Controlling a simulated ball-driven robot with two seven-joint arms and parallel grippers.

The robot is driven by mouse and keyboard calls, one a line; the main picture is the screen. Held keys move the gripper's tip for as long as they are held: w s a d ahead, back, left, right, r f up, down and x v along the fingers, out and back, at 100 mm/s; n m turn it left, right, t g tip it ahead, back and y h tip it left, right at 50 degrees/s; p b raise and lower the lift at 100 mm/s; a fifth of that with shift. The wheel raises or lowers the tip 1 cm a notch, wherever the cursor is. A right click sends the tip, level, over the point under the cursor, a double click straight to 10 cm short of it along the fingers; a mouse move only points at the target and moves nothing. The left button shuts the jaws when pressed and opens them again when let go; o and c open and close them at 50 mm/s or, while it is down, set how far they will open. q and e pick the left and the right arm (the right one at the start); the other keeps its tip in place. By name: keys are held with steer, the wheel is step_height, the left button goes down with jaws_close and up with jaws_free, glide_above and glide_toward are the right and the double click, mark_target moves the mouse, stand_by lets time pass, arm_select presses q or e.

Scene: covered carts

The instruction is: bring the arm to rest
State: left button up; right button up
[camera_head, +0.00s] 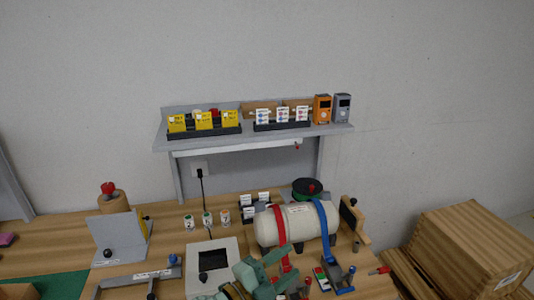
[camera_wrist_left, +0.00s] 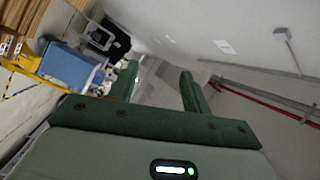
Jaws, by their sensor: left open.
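My left gripper (camera_head: 258,270) is at the lower middle of the head view, in front of the white cylinder and over the front part of the wooden bench. It is green. In the left wrist view its two fingers (camera_wrist_left: 158,88) stand apart with nothing between them, so it is open and empty. My right gripper is in neither view.
The wooden bench (camera_head: 65,233) holds a white cylinder (camera_head: 300,222) with red and blue straps, a grey box (camera_head: 228,250) and small labelled pots. A grey shelf (camera_head: 335,129) stands behind. A wooden crate (camera_head: 470,245) is at right.

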arm_select(q)
steer(key=s+a+f+n+t+y, duration=0.1)
steer(key=s+a+n+t+y, duration=0.1)
steer(key=a+n+y, duration=0.65)
steer(key=s+a+f+n+t+y, duration=0.15)
steer(key=a+n+y, duration=0.4)
steer(key=a, duration=0.55)
steer(key=s+a+f+n+g+y, duration=0.1)
steer(key=s+a+f+g+y, duration=0.2)
steer(key=s+a, duration=0.5)
steer(key=s+a+f+n+g+y, duration=0.1)
steer(key=s+a+f+g+y, duration=0.1)
steer(key=s+a+g, duration=0.55)
steer(key=s+d+f+h+b, duration=0.2)
steer(key=d+f+b, duration=0.1)
steer(key=f, duration=1.3)
steer(key=s+d+f+h+b, duration=0.1)
steer(key=s+d+f+b, duration=0.2)
steer(key=f, duration=1.3)
steer(key=s+f+n+g+h+b, duration=0.1)
steer(key=s+f+n+g+b, duration=0.2)
steer(key=s+f, duration=1.7)
step_height(320, 180, down, 4)
steer(key=b, duration=0.4)
steer(key=shift+s+n+g+h, duration=0.2)
steer(key=shift+n+g+h, duration=0.1)
steer(key=shift+n+h, duration=0.1)
